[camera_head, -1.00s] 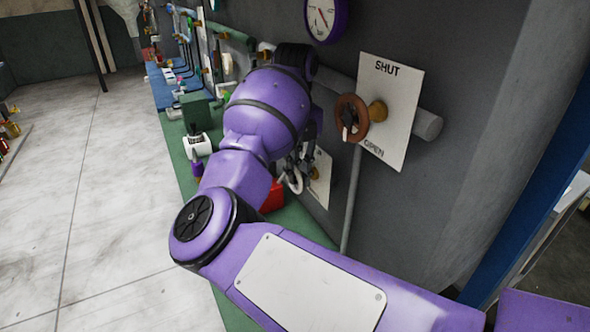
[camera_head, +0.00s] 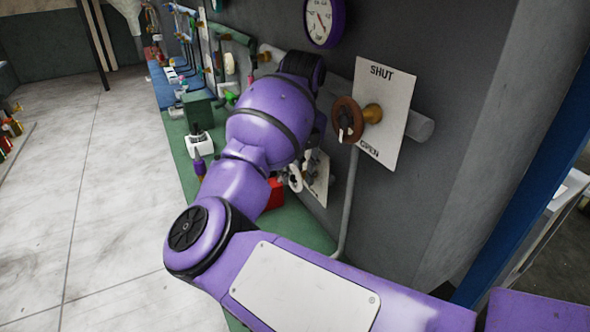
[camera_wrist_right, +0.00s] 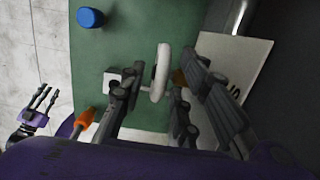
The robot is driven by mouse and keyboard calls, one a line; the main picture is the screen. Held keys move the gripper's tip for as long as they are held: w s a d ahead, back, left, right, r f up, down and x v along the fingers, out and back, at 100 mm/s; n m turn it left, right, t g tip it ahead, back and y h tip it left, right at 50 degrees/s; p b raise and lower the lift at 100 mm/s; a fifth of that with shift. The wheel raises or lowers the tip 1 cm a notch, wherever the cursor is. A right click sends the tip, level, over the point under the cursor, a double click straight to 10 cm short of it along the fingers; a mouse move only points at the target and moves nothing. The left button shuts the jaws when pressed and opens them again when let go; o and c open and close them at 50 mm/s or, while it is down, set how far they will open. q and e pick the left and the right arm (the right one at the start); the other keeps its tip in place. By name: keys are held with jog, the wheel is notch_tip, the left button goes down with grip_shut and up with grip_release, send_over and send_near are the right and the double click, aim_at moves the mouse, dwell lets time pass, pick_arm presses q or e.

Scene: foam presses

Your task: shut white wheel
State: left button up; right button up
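The white wheel (camera_head: 295,178) stands in front of a white plate (camera_head: 319,180) low on the grey wall, partly hidden by my right arm. In the right wrist view the white wheel (camera_wrist_right: 162,70) shows nearly edge-on between the fingers of my right gripper (camera_wrist_right: 160,88). These dark fingers are spread apart, with gaps to the wheel on both sides. The white plate (camera_wrist_right: 235,65) lies to the right there, with lettering partly covered by fingers. In the head view my right wrist mostly hides the gripper. A purple hand with spread dark fingers, seemingly my left gripper (camera_wrist_right: 42,98), shows at left.
A red-brown wheel (camera_head: 346,120) sits on a SHUT/OPEN plate (camera_head: 392,105) up and right of the white wheel. A purple-rimmed gauge (camera_head: 320,20) is above. A red block (camera_head: 275,194) lies on the green bench. A blue cylinder (camera_wrist_right: 90,18) and an orange-tipped object (camera_wrist_right: 82,122) are nearby.

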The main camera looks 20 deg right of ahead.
aim_at(299, 172)
notch_tip(299, 172, up, 12)
jog(key=s, duration=0.1)
jog(key=shift+s+d, duration=0.15)
jog(key=shift+s, duration=0.1)
jog(key=shift+d+f, duration=0.1)
dwell(0.4)
